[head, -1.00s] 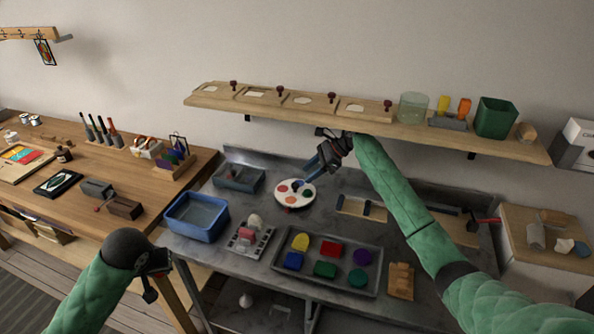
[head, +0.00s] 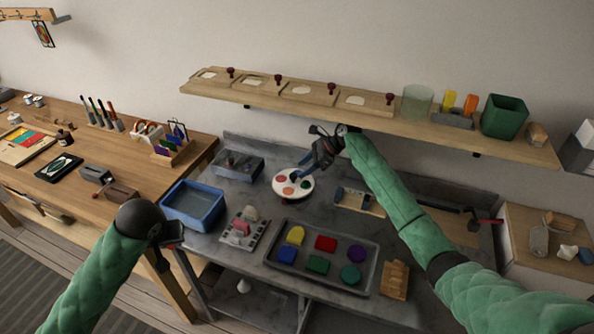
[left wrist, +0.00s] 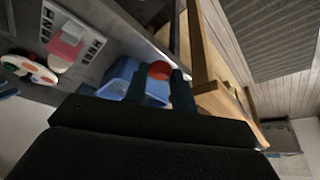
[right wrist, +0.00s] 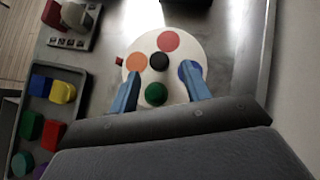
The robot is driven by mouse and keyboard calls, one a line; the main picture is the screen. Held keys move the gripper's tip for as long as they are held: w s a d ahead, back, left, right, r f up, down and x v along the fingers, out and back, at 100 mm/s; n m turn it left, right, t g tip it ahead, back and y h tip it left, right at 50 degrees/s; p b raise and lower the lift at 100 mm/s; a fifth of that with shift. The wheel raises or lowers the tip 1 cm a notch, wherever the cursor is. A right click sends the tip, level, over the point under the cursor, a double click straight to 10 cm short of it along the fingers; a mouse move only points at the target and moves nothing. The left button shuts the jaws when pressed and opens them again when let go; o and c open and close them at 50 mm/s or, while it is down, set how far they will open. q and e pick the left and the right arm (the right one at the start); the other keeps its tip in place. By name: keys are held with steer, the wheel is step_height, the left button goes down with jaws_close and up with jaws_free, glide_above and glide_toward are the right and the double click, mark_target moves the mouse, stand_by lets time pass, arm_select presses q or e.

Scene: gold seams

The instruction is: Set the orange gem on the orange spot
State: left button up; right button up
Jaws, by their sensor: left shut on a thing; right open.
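In the head view my left gripper (head: 163,264) hangs low at the left, in front of the blue bin, and the gem is hard to make out there. A white disc (right wrist: 190,41) on the grey bench carries red, orange, purple and green spots around a black centre. The orange spot (right wrist: 137,62) lies beside one right fingertip. My right gripper (right wrist: 161,76) is open, its fingers apart over the disc; contact is unclear.
A blue bin (head: 180,214) stands at the bench's left. A grey tray (head: 330,283) of coloured pieces and a small rack (head: 240,236) stand in front of the disc. A shelf (head: 350,112) runs above the bench.

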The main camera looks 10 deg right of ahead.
mark_target(294, 175)
steer(key=shift+p+x, duration=0.4)
steer(key=shift+x, duration=1.7)
steer(key=shift+s, duration=0.1)
jaws_close()
steer(key=shift+r, duration=0.1)
